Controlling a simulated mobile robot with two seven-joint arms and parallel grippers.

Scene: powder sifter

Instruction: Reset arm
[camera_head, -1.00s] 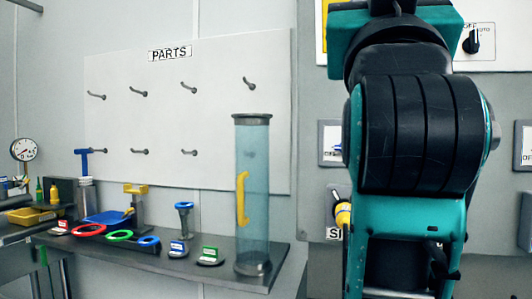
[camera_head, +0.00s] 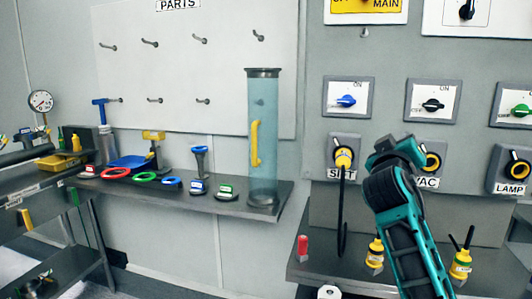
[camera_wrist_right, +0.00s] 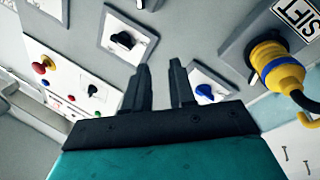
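My right arm (camera_head: 405,215) rises from the bottom right in the head view, in front of the control panel. Its gripper is not clear there. In the right wrist view my right gripper (camera_wrist_right: 159,72) shows two dark fingers apart with nothing between them. They point toward the panel, near the blue switch (camera_wrist_right: 206,91). I cannot tell how far they are from it. My left gripper is in neither current view.
A yellow plug with a black cable sits in the SIFT socket (camera_head: 343,158). The VAC socket (camera_head: 431,160) is partly behind my arm. Yellow plugs (camera_head: 461,265) stand on the lower ledge. A clear tube (camera_head: 262,140) stands on the left shelf. The floor (camera_head: 145,285) below that shelf is open.

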